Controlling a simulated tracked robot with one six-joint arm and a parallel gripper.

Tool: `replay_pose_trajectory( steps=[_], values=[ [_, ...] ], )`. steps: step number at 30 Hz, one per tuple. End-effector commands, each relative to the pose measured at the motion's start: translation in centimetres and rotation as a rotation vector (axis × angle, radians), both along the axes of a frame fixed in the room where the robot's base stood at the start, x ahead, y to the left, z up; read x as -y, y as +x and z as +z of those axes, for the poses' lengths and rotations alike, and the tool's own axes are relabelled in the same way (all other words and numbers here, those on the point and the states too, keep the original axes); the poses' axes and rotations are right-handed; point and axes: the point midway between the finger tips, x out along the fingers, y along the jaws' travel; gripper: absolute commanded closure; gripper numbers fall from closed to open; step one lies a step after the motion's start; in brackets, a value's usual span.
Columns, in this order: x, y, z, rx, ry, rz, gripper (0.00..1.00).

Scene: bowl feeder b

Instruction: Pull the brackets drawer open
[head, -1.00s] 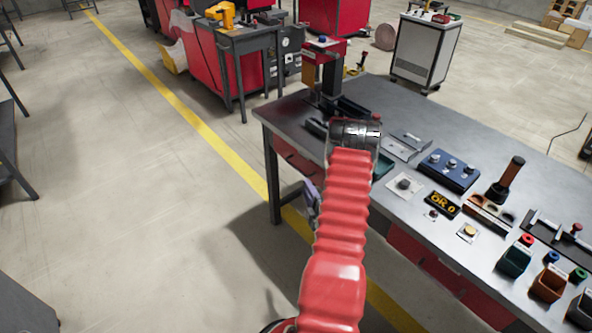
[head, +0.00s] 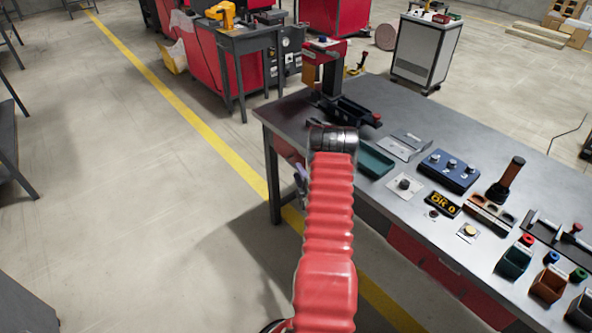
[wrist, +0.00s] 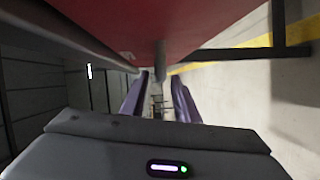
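A red drawer front (wrist: 150,25) fills the top of the wrist view, with a grey handle-like bar (wrist: 160,62) on it. No label is readable, so I cannot tell whether this is the brackets drawer. My gripper (wrist: 158,76) has two purple fingers standing apart below the red front. The bar's end shows near the gap between the fingertips; I cannot tell whether it touches either. In the head view, red drawer fronts (head: 425,262) show under the bench, and my gripper (head: 300,178) is mostly hidden behind my arm beside the bench edge.
The grey workbench (head: 285,115) carries a green tray (head: 375,162), a blue knob box (head: 450,170) and several small bins at the right. A bench leg (head: 271,180) stands left of my gripper.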

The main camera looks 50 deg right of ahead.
Motion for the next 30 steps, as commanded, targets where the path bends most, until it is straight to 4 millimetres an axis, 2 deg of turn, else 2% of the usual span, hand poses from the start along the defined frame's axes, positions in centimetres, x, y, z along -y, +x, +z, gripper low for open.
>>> replay_pose_trajectory(
  steps=[3, 9, 19, 30],
  values=[
    [0.9, 1.3, -0.1, 0.002, -0.001, 0.000, 0.72],
    [1.7, 2.5, -0.3, 0.000, 0.000, 0.000, 0.72],
    [1.9, 2.7, -0.2, 0.001, -0.001, 0.000, 0.72],
    [1.9, 2.7, -0.2, 0.001, 0.001, 0.000, 0.98]
  ],
)
